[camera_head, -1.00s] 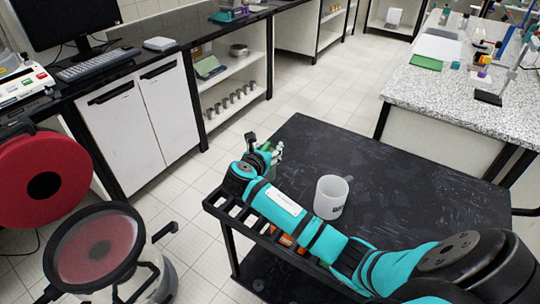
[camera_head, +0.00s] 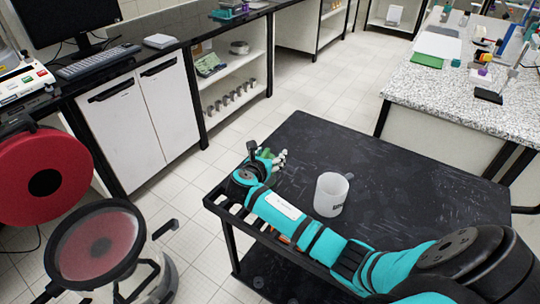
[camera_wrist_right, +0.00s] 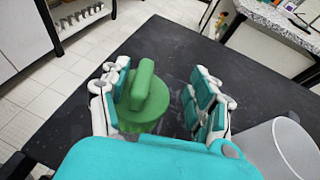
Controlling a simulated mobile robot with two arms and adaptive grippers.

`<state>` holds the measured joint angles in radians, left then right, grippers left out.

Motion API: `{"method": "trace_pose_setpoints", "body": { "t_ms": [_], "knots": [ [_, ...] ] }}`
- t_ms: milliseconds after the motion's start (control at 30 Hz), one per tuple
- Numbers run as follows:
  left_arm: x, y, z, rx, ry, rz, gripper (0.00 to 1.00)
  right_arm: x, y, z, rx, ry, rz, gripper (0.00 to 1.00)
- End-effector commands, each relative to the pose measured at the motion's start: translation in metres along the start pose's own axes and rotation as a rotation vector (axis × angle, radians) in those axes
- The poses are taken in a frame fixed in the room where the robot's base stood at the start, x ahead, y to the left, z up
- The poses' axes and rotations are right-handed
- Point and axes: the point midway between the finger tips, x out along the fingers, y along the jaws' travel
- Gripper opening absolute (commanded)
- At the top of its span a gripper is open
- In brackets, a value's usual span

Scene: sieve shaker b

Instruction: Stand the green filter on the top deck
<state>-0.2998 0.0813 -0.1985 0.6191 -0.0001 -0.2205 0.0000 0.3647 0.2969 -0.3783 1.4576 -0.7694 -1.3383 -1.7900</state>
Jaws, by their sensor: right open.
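The green filter (camera_wrist_right: 143,100) shows in the right wrist view as a rounded green bar above a round green base. It is between the spread fingers of my right gripper (camera_wrist_right: 162,100), nearer the left finger. It appears to be at the black top deck (camera_head: 400,190) of the cart; I cannot tell whether it touches the deck or a finger. In the head view my right gripper (camera_head: 268,160) is near the deck's far left edge, and little of the filter (camera_head: 266,154) shows behind it. My left gripper is out of view.
A slatted rail (camera_head: 225,208) runs along the cart's near left side. The deck's right part is clear. A red disc (camera_head: 75,180) and a round rimmed vessel (camera_head: 95,245) are at left.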

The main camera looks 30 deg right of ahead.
Motion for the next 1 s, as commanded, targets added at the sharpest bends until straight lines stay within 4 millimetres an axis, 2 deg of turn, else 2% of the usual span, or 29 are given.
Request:
{"method": "trace_pose_setpoints", "body": {
  "t_ms": [167,500,600,800,1000],
  "knots": [
    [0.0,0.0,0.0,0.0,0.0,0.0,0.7,-0.016,0.001,0.0,0.0,-0.001,0.003,0.63],
    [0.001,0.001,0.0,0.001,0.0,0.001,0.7,-0.087,0.001,0.0,0.002,0.0,0.004,0.63],
    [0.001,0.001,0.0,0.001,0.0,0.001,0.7,-0.102,0.001,-0.001,0.002,0.001,0.002,0.63],
    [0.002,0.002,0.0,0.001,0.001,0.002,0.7,-0.118,0.0,0.0,0.0,0.0,0.0,0.63],
    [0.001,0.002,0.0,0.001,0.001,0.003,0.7,-0.12,0.0,0.0,0.0,0.0,0.0,0.63]
  ]
}}
